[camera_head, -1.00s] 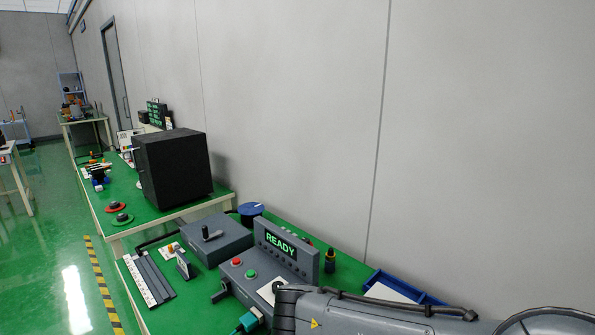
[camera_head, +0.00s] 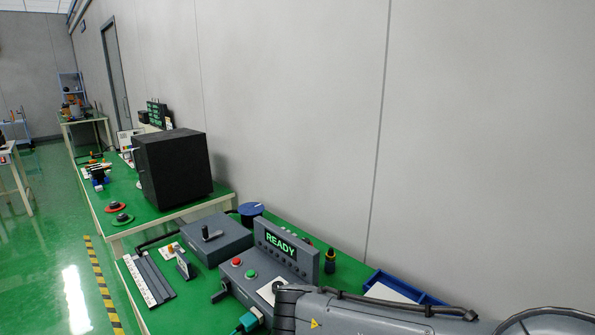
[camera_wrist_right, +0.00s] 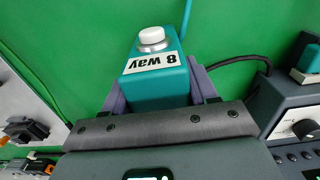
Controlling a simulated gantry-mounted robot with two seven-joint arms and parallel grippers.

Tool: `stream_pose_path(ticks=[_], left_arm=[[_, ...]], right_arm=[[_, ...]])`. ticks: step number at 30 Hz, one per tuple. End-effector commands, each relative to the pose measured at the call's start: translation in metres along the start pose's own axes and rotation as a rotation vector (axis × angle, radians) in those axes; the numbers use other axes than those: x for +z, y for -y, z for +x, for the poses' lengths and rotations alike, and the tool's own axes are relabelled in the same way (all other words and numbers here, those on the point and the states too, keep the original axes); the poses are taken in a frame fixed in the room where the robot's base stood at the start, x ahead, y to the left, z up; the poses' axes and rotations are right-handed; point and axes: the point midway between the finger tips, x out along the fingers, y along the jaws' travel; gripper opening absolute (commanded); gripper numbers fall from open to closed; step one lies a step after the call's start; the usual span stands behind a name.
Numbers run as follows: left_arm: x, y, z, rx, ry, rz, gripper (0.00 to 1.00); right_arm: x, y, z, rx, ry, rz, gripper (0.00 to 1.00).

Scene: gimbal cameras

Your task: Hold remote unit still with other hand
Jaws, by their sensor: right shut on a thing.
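The remote unit (camera_wrist_right: 151,84) is a teal box with a white round button on top and a label reading "8 way", upside down in the right wrist view. My right gripper (camera_wrist_right: 158,90) is shut on it, with one finger against each side. A teal cord runs from its far end. In the head view a teal piece (camera_head: 249,319) shows beside my right arm near the bottom; I cannot tell whether it is the same unit. The right gripper is hidden there. My left gripper is not in view.
A grey console (camera_head: 262,272) with a "READY" display (camera_head: 280,244), red and green buttons stands on the green bench. A grey box with a lever (camera_head: 212,241), a blue tray (camera_head: 399,286) and a black box (camera_head: 171,167) stand nearby. A black cable (camera_wrist_right: 237,63) lies beside the right gripper.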

Motion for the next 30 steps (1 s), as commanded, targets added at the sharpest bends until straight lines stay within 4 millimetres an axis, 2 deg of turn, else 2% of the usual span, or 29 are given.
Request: stream_pose_path(ticks=[1, 2, 12, 30], left_arm=[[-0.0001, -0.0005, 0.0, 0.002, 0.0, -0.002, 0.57], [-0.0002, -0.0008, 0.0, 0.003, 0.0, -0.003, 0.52], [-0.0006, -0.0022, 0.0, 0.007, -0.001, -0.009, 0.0], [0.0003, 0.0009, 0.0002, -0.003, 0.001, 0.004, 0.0]], right_arm=[[0.0001, -0.0002, 0.0005, 0.001, 0.0, 0.0, 0.28], [0.0001, -0.0002, 0.0005, 0.001, 0.0, 0.0, 0.28], [0.0, -0.0003, 0.0006, 0.001, 0.0, 0.0, 0.28], [0.0001, -0.0004, 0.0007, 0.001, 0.0, 0.0, 0.28]])
